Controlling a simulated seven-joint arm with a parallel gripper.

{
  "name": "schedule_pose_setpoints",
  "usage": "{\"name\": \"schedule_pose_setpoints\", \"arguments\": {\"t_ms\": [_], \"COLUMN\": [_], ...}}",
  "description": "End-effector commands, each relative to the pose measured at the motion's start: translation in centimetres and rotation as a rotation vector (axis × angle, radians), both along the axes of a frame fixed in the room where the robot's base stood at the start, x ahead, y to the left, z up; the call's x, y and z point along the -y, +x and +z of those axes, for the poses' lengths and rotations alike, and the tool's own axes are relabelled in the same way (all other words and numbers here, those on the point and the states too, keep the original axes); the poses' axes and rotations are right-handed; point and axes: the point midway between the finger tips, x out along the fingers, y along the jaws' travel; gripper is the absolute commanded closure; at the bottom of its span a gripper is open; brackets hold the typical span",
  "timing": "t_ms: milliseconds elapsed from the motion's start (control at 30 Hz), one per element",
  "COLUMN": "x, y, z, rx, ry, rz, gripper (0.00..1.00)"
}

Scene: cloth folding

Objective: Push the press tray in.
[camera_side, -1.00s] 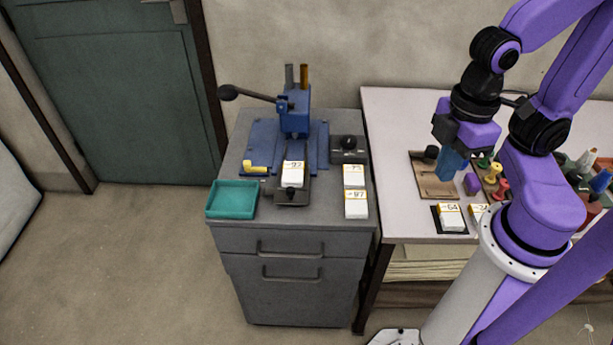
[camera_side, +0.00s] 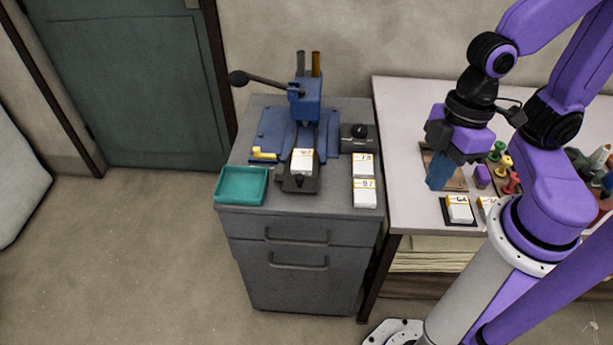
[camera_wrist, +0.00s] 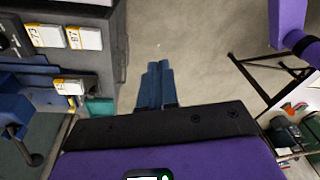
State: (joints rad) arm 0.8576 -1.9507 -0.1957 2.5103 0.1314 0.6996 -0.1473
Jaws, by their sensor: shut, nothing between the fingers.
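The blue press (camera_side: 308,108) stands on the grey cabinet, its black-knobbed lever (camera_side: 262,81) sticking out to the left. Its dark press tray (camera_side: 299,186) sticks out at the front, with a white block with a yellow edge (camera_side: 302,163) on it. That block also shows at the left in the wrist view (camera_wrist: 69,87). My gripper (camera_side: 436,186) is shut and empty, with blue fingers pointing down over the left part of the pale table, right of the cabinet and apart from the tray. Its shut fingertips (camera_wrist: 160,66) show in the wrist view.
A teal bin (camera_side: 242,186) sits at the cabinet's front left. Two white blocks (camera_side: 364,178) and a dark box with a knob (camera_side: 359,138) stand right of the press. The pale table (camera_side: 408,195) holds a wooden board, coloured pegs and more blocks near my arm.

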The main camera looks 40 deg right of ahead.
Motion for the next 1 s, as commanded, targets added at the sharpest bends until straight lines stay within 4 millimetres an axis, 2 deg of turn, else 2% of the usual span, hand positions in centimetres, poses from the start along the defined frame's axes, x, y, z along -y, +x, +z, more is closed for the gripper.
{"name": "schedule_pose_setpoints", "arguments": {"t_ms": [100,200,367,500,700,1000], "x": [-3.3,-5.6,-7.6,-7.5,-6.0,-5.4], "y": [1.3,3.0,6.8,10.5,14.1,15.6], "z": [-2.1,-3.6,-6.2,-8.2,-9.7,-10.4], "rx": [0.014,0.065,0.207,0.368,0.548,0.61], "ry": [0.098,0.17,0.223,0.196,0.107,0.067], "rz": [0.015,0.012,-0.015,-0.036,-0.044,-0.043], "gripper": [1.0,1.0,1.0,1.0,1.0,1.0]}}
